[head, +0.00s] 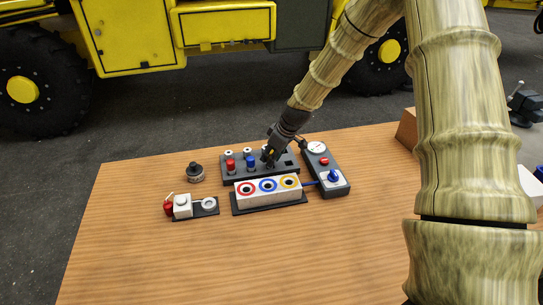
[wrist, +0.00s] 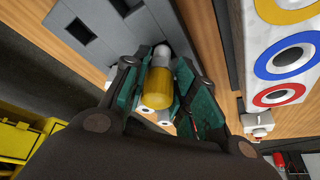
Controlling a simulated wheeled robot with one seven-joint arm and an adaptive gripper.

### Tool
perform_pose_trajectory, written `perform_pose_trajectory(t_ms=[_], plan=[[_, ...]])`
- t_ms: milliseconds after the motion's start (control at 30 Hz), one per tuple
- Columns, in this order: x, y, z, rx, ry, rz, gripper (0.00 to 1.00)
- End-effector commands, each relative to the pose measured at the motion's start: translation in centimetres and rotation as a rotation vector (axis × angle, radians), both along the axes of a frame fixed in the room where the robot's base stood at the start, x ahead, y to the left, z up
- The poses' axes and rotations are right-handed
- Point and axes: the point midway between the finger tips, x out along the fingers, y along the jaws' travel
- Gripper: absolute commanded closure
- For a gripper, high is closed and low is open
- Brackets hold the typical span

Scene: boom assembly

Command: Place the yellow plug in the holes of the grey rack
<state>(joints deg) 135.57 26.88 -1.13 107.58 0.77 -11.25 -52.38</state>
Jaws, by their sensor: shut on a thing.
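The grey rack (head: 232,180) lies flat near the middle of the wooden table, with a red plug (head: 230,166) and a blue plug (head: 251,164) standing in it. My gripper (head: 269,158) is over the rack's right part, just right of the blue plug. In the wrist view my gripper (wrist: 157,95) is shut on the yellow plug (wrist: 157,88), one dark green finger pad on each side. The plug's pale grey end points toward the rack (wrist: 100,35), whose square openings show there. I cannot tell whether that end is in a hole.
A white box with red, blue and yellow rings (head: 267,198) stands just in front of the rack. A grey gauge panel (head: 327,168) is close on the right. A small switch board (head: 207,211) and a dark knob (head: 195,173) lie left. The table's front is clear.

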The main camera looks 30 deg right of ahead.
Motion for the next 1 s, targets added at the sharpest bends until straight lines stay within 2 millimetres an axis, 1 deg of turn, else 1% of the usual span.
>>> perform_pose_trajectory(t_ms=[400,500,533,633,667,1000], plan=[[0.02,0.00,-1.01,0.000,0.000,0.000,1.00],[0.03,0.01,-0.99,0.000,-0.001,0.000,1.00],[0.01,0.00,-1.01,0.000,0.000,0.000,0.71],[0.01,0.00,-1.01,0.000,0.000,0.000,0.53],[0.01,0.00,-1.01,0.000,0.000,0.000,0.51],[0.02,0.00,-0.77,0.000,0.000,0.000,0.51]])
